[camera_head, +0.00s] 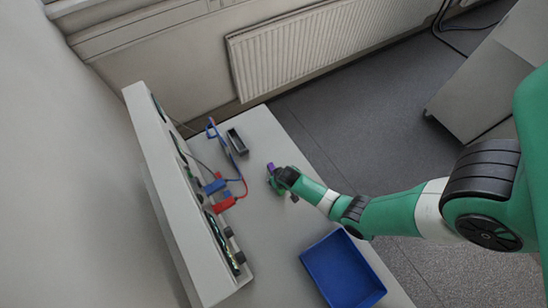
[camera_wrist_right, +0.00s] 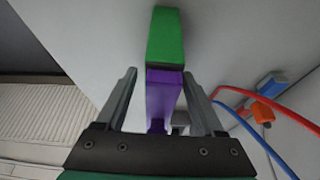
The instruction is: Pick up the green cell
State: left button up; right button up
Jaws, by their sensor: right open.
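The green cell (camera_wrist_right: 166,38) is a green block in the right wrist view, just beyond my fingertips. A purple block (camera_wrist_right: 163,95) adjoins it on the near side and lies between my fingers, with a gap on each side. My right gripper (camera_wrist_right: 160,75) is open, its two fingers apart on either side of the purple block. In the head view the right gripper (camera_head: 280,177) is low over the table, beside the purple block (camera_head: 270,167). The green cell is hard to tell from my green wrist there. My left gripper is not in view.
The battery cycler (camera_head: 165,165) stands along the table's left side, with red clips (camera_head: 223,205), blue clips (camera_head: 214,187) and loose cables. A dark open holder (camera_head: 237,141) sits near the far end. A blue bin (camera_head: 342,270) is at the near right. Table between is clear.

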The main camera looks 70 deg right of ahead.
jog(key=shift+w+d+f, duration=0.1)
jog(key=shift+d+f, duration=0.05)
jog(key=shift+f, duration=0.35)
jog(key=shift+r, duration=0.1)
grip_shut()
jog(key=shift+r, duration=0.1)
dwell(0.8)
